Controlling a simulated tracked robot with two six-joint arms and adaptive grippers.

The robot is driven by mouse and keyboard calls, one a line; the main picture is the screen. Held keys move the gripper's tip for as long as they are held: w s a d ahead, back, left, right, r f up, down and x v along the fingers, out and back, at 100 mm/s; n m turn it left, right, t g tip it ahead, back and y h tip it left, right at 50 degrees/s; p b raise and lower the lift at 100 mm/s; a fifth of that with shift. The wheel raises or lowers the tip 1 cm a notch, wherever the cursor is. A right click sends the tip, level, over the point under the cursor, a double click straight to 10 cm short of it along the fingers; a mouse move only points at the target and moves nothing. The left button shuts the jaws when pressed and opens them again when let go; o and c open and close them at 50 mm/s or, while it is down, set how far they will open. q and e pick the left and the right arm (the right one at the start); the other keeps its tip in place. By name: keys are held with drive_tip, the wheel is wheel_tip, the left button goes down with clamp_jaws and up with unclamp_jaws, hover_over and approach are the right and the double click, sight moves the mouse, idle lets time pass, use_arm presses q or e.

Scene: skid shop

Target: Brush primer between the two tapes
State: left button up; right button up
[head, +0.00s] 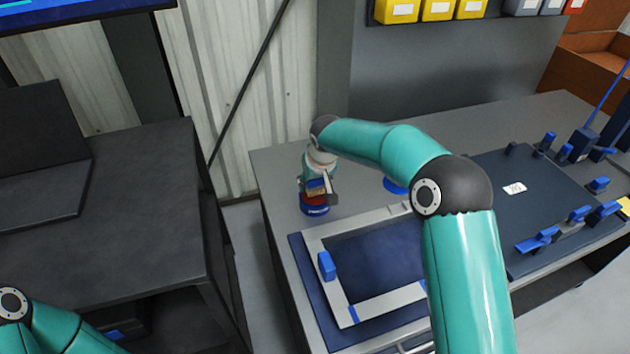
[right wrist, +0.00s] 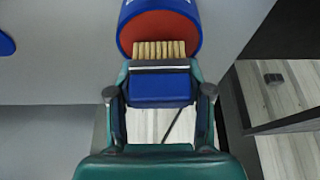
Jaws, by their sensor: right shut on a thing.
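My right gripper (head: 322,184) is shut on a brush with a blue handle (right wrist: 160,88) and pale bristles (right wrist: 160,50). The bristles are at the mouth of a blue can (head: 314,210) with red-orange inside; the can also shows in the right wrist view (right wrist: 190,10). I cannot tell whether the bristles touch the primer. My left gripper is out of view.
A blue block (head: 326,266) stands on the frame's left side. A blue round thing (head: 393,187) lies behind the frame, partly behind my arm. A dark plate (head: 530,190) with several blue clamps is at right. A dark table (head: 110,235) stands left, across a gap.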

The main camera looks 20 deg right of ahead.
drive_tip(key=shift+f+b, duration=0.5)
idle(1.8)
drive_tip(key=shift+r, duration=0.1)
drive_tip(key=shift+r+p, duration=2.45)
drive_tip(key=shift+r, duration=1.05)
drive_tip(key=shift+f, duration=0.1)
